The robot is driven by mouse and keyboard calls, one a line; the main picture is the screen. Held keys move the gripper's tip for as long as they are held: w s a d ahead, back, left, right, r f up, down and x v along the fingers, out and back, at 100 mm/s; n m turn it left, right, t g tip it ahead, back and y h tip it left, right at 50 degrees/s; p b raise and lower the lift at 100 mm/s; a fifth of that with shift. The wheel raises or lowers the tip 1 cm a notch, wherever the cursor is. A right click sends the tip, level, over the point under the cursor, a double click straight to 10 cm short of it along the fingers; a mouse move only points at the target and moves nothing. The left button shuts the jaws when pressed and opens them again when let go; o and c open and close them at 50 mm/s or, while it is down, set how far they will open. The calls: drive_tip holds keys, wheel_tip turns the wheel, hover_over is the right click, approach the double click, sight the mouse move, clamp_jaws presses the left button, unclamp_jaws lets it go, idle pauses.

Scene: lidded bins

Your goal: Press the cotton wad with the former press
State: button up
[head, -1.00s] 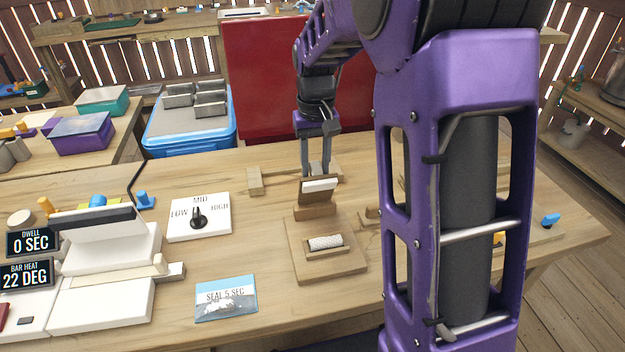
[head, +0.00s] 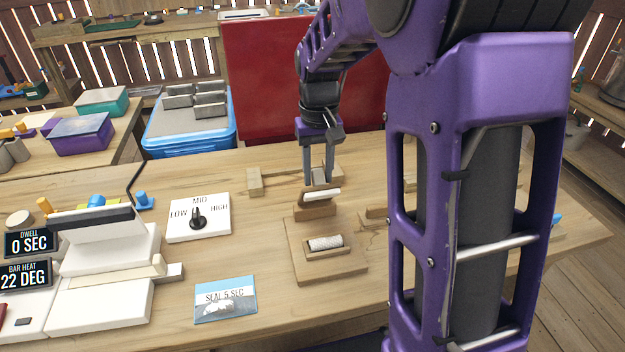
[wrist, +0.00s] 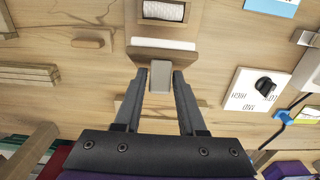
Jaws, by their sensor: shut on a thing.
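The cotton wad (head: 325,243), a white textured roll, lies in a wooden cradle on the former's square wooden base (head: 345,268). It also shows at the top edge of the wrist view (wrist: 165,10). The former press (head: 316,211) is a wooden piece with a white strip and a grey tab, behind the wad and tilted up off it. My gripper (head: 319,182) is above and behind the press. In the wrist view my fingers (wrist: 160,78) are shut on the press's grey tab (wrist: 160,74). The press and wad are apart.
Low wooden pieces (head: 375,217) lie right of the former. A blue crate (head: 190,135) and a red panel (head: 265,90) stand behind.

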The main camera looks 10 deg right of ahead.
sight(323, 190)
drive_tip(key=shift+s, duration=0.15)
drive_tip(key=shift+s+f, duration=0.3)
drive_tip(key=shift+s, duration=0.5)
drive_tip(key=shift+s+f, duration=0.15)
drive_tip(key=shift+s, duration=0.3)
drive_tip(key=shift+s+f, duration=0.25)
drive_tip(key=shift+s, duration=0.25)
drive_tip(key=shift+s+f, duration=0.55)
drive_tip(key=shift+s, duration=0.15)
